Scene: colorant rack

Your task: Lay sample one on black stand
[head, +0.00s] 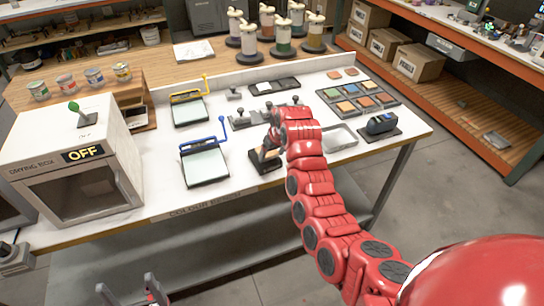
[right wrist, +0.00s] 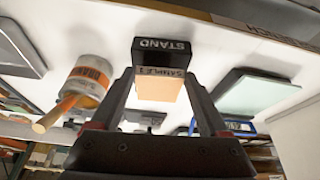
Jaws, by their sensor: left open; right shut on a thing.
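The black stand (head: 264,167) is on the white worktop, right of the blue-handled glass plate. In the right wrist view the stand (right wrist: 160,48) shows its white word STAND, upside down. Sample one (right wrist: 158,88) is a pale orange-brown piece with a dark label strip, between my right fingers and right at the stand. I cannot tell whether it touches the stand. My right gripper (right wrist: 160,78) is shut on it; in the head view the gripper (head: 272,142) is over the stand, partly hidden by my red arm. My left gripper (head: 127,290) is open and empty, low at the front.
A blue-handled plate (head: 205,165) and a yellow-handled plate (head: 188,110) are left of the stand. The drying box (head: 70,170) reads OFF at the left. A tray of coloured tiles (head: 358,100) and a dark blue device (head: 380,125) are to the right.

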